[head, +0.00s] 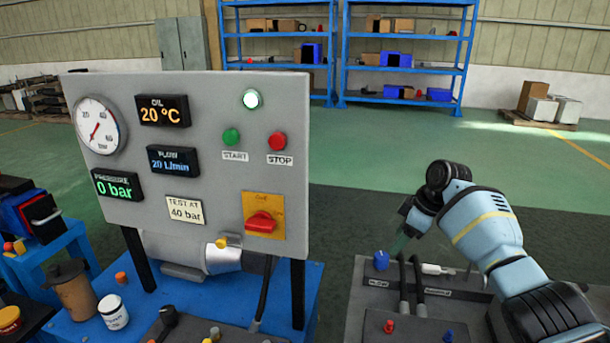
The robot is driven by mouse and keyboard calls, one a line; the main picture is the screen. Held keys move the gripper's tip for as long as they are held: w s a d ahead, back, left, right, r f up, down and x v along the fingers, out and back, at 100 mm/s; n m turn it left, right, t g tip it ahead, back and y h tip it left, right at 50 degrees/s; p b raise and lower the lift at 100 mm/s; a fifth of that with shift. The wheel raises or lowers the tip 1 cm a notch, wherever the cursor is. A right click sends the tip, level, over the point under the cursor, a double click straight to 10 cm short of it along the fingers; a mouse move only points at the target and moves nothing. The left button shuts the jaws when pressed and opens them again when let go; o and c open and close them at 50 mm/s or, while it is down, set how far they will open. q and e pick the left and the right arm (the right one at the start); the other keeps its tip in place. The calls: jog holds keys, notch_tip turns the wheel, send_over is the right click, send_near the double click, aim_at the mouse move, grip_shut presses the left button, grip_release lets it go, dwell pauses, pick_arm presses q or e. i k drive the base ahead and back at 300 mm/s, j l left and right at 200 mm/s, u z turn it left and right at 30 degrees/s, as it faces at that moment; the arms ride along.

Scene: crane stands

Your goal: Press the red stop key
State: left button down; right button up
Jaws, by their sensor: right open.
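The red stop key (277,141) is a round button on the right part of the upright grey control panel (220,190), above a STOP label. Its face is clear of my arms. My right gripper (401,243) is to the right of the panel and lower than the key, apart from it. It points down over the grey bench, near a blue knob. It is small and partly hidden by my own wrist; nothing shows held in it. My left gripper is not in view.
A green start key (231,137) sits left of the stop key, under a lit white lamp (251,99). A red rotary switch (262,222) is below. The blue knob (381,260) and black hoses (411,280) stand near my right gripper. Space right of the panel is open.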

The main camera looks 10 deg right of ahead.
aim_at(277, 141)
jog(key=k+j, duration=0.1)
jog(key=j, duration=0.35)
jog(key=k+j, duration=0.1)
jog(key=j, duration=0.4)
jog(key=k+j, duration=0.1)
jog(key=j, duration=0.35)
